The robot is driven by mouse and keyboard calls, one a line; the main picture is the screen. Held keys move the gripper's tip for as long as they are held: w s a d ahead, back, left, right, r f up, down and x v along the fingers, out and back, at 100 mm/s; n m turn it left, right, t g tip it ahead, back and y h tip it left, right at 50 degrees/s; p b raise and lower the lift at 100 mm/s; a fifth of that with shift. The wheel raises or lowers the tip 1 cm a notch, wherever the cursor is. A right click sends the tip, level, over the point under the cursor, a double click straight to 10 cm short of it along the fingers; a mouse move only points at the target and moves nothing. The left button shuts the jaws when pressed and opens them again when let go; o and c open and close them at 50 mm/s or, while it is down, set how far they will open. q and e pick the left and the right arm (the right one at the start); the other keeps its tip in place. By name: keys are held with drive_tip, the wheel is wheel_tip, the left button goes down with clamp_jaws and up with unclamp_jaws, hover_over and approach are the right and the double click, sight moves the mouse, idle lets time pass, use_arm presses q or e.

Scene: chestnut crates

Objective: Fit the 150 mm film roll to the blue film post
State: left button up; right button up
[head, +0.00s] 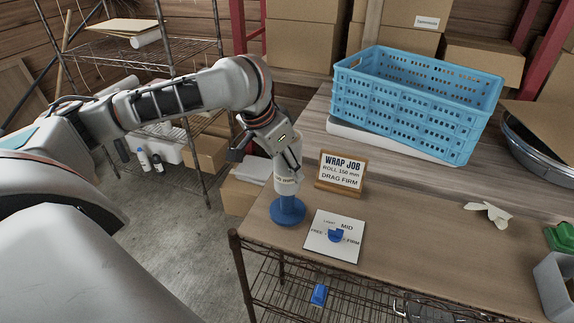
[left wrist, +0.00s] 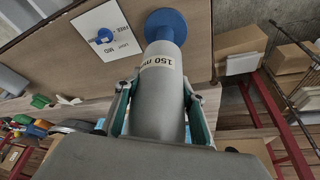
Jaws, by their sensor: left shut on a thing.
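The grey film roll (left wrist: 158,105) carries a "150 mm" label in the left wrist view. It also shows, partly, under my gripper in the head view (head: 288,186). My left gripper (left wrist: 160,88) is shut on the roll, with one finger on each side. The blue film post (head: 287,212) stands on its round base near the table's left front corner. The roll is upright, in line with the post, and its lower end meets the blue part in both views. I cannot tell how far the post goes inside it. My right gripper is not in view.
A sign (head: 341,171) reads "WRAP JOB, ROLL 150 mm, DRAG FIRM". A white card (head: 350,248) with a blue knob (head: 335,235) lies right of the post. A blue crate (head: 415,115) stands farther back. A pale glove-like thing (head: 488,212) lies at the right. The middle table is clear.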

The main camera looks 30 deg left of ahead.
sight(276, 174)
use_arm(q)
drive_tip(key=shift+f+b, duration=0.7)
drive_tip(key=shift+f, duration=3.5)
drive_tip(key=o, duration=1.5)
drive_tip(key=shift+c, duration=0.2)
drive_tip(key=shift+f, duration=0.1)
drive_tip(key=v, duration=1.2)
drive_tip(key=shift+s, duration=0.1)
